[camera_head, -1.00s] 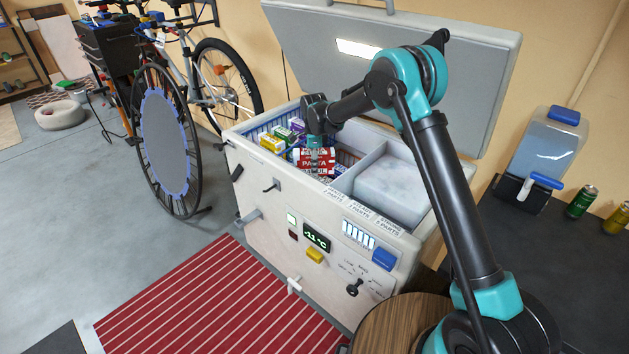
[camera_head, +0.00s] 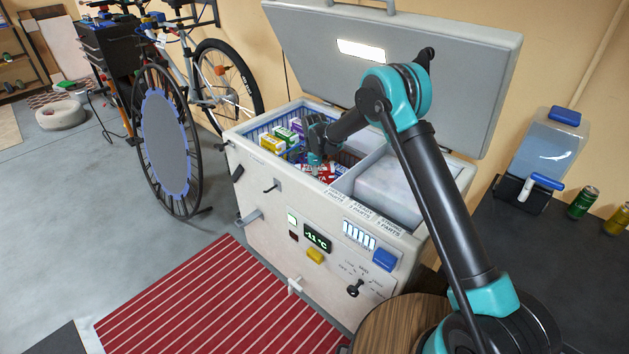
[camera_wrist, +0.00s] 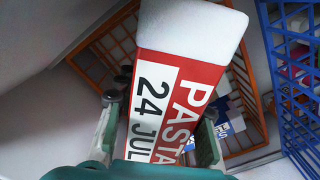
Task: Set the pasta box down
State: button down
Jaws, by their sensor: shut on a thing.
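The pasta box (camera_wrist: 180,95) is red and white, with a frosty white end and the words PASTA and 24 JUL. My gripper (camera_wrist: 160,128) is shut on it, one finger on each side, in the wrist view. An orange wire basket (camera_wrist: 98,65) lies below and around the box in that view. I cannot tell whether the box touches its floor. In the head view my gripper (camera_head: 317,160) reaches down into the open chest freezer (camera_head: 262,185). Only a low red and white part of the box shows there, the rest hidden by the front wall and gripper.
A blue basket (camera_wrist: 291,85) with packages stands at the right in the wrist view. Several upright cartons (camera_head: 285,136) stand in the freezer's left side. A divider and pale block (camera_head: 395,185) fill the right side. The raised lid (camera_head: 440,75) stands behind my arm.

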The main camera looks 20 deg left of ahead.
jog(key=shift+f, duration=0.5)
jog(key=c, duration=1)
grip_release()
jog(key=shift+o, duration=0.2)
notch_tip(320, 180, up, 13)
jog(key=shift+r, duration=0.1)
